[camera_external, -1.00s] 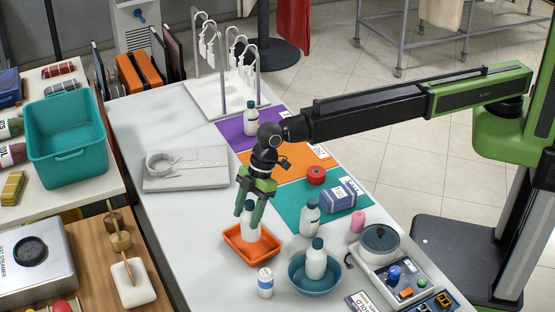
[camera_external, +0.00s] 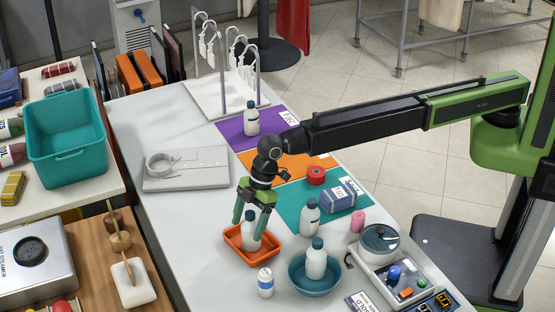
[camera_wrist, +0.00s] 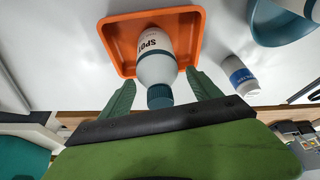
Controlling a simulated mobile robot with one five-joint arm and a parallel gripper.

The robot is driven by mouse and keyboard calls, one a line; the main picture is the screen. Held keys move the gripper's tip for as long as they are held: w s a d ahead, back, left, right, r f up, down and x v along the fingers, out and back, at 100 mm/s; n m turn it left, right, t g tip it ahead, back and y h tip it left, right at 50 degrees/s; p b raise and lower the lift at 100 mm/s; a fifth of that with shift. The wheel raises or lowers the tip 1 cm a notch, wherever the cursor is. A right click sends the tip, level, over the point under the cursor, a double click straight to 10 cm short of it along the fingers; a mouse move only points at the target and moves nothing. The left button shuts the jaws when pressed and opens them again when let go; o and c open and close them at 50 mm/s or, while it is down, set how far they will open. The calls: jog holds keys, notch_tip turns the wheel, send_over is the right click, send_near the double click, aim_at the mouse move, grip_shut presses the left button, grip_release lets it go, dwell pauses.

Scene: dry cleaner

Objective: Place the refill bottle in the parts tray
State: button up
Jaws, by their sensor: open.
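A white bottle with a teal cap (camera_external: 250,233) stands in the orange tray (camera_external: 238,259). In the wrist view the bottle (camera_wrist: 156,62) with "SPOT" lettering rises from the orange tray (camera_wrist: 118,37). My gripper (camera_external: 253,218) is open, with its green fingers apart on either side of the bottle's upper part. Which one the task calls the refill bottle, I cannot tell.
A small blue-and-white bottle (camera_external: 265,283) stands close in front of the orange tray. The teal bowl (camera_external: 300,285) is to its right. A scale-like device (camera_external: 380,245) lies further right. The white table is clear left of the tray.

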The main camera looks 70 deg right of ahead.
jog(key=p+v, duration=1.1)
jog(key=v, duration=0.1)
jog(key=shift+r, duration=0.2)
jog(key=s+d+f+m+h, duration=0.15)
jog(key=d+m, duration=0.45)
jog(key=d, duration=2.8)
jog(key=s+d+m, duration=0.2)
jog(key=s+d, duration=0.3)
jog(key=d, duration=0.4)
jog(key=s+d+m+g+h, duration=0.1)
jog(key=s+d, duration=0.3)
jog(key=d, duration=0.5)
jog(key=s+d+m+g+h, duration=0.1)
jog(key=s+d+m, duration=0.2)
jog(key=d, duration=0.6)
jog(key=s, duration=0.2)
jog(key=shift+s+d+f+m, duration=0.2)
jog(key=shift+s+d+m, duration=0.1)
jog(key=shift+d, duration=0.1)
